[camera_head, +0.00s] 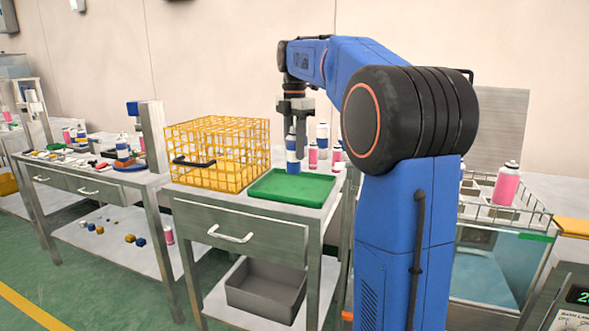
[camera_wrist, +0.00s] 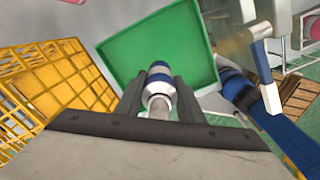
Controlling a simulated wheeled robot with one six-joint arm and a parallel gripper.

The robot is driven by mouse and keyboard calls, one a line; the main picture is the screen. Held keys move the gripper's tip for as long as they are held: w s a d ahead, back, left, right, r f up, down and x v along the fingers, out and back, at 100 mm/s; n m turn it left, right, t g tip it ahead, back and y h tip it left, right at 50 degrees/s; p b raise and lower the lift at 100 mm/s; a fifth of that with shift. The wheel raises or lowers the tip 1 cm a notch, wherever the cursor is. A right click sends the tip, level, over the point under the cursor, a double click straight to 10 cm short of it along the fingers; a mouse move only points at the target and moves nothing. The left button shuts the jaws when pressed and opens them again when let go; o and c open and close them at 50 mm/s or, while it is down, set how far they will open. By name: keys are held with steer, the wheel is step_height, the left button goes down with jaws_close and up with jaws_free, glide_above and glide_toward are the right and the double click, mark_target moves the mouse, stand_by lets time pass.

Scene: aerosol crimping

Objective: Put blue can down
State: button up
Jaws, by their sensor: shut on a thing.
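The blue can (camera_head: 293,156) is white with a blue band and hangs upright below my gripper (camera_head: 294,120) in the head view. My gripper is shut on the can's upper part. The green tray (camera_head: 312,186) lies on the metal table directly beneath the can. In the wrist view the blue can (camera_wrist: 158,88) is between the fingers of my gripper (camera_wrist: 160,98), with the green tray (camera_wrist: 125,58) behind it. I cannot tell whether the can's base touches the tray.
A yellow wire crate (camera_head: 218,150) stands left of the tray. Several pink and blue-white cans (camera_head: 322,137) stand behind and right of it. A grey bin (camera_head: 265,288) sits on the shelf below. Another table with a crimping station (camera_head: 152,135) is at the left. The tray's floor looks otherwise empty.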

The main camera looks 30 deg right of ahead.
mark_target(295, 163)
steer(key=shift+f, duration=2.6)
steer(key=shift+f, duration=0.15)
steer(key=o, duration=1.1)
